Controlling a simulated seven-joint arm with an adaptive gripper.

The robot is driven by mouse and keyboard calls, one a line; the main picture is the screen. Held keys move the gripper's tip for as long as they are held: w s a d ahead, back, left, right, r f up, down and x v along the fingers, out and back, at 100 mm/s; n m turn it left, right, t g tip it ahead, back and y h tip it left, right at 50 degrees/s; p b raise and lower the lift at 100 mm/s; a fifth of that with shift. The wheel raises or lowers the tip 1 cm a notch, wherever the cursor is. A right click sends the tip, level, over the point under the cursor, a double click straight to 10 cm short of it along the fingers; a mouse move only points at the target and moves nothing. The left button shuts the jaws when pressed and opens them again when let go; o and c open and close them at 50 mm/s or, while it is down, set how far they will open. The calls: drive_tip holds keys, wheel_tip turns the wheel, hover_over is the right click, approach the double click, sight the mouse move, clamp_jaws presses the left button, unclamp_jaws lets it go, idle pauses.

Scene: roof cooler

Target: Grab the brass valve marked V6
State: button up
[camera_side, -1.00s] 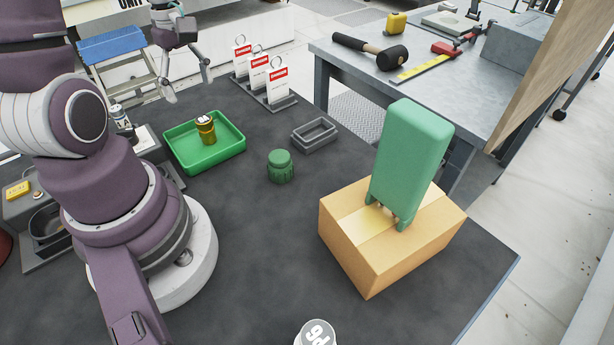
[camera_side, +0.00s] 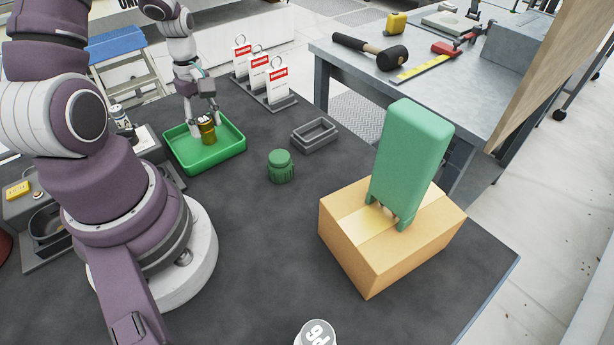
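The brass valve (camera_side: 208,134) stands upright in the green tray (camera_side: 230,160) at the left of the dark table. Its top is partly hidden by my gripper, and no V6 marking is readable on it. My gripper (camera_side: 204,124) points down over the tray, with its fingers on either side of the valve's upper part. At this size I cannot tell whether the fingers touch the valve or stand a little apart from it.
A green ridged cap (camera_side: 281,166) and a grey open tray (camera_side: 314,135) stand right of the green tray. Red-and-white tags (camera_side: 268,80) stand behind. A cardboard box (camera_side: 375,262) carries a tall green block (camera_side: 411,155). A white round top (camera_side: 317,334) shows at the bottom edge.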

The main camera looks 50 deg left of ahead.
clamp_jaws()
